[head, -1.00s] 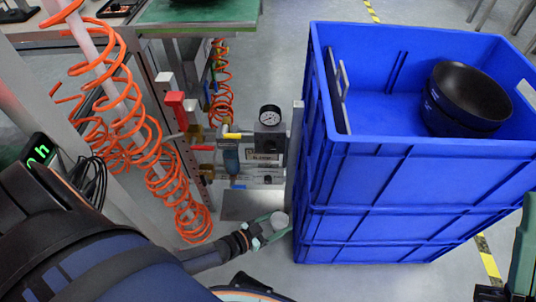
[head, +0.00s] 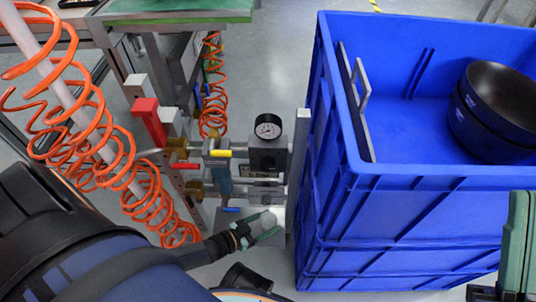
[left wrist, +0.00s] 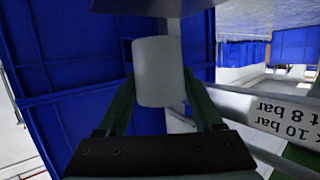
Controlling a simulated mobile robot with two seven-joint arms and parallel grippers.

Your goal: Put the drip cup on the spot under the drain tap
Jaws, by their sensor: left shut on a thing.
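The drip cup (head: 268,219) is a small pale grey cylinder. My left gripper (head: 265,228) is shut on it, with green fingers on either side. In the left wrist view the cup (left wrist: 158,72) stands between the fingers. The cup is beside the lower right of the air unit, close to the grey upright and the blue crates. A blue lever (head: 231,210) sits low on the unit, left of the cup; I cannot tell if it is the drain tap. The spot under the tap is not clearly visible. A green part at the right edge may be my right gripper; its jaws are not discernible.
Stacked blue crates (head: 420,205) stand close on the right, with dark bowls (head: 490,110) in the top one. A gauge (head: 268,127), red block (head: 148,120) and orange coiled hoses (head: 100,150) crowd the left. A grey upright (head: 299,165) stands between unit and crates.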

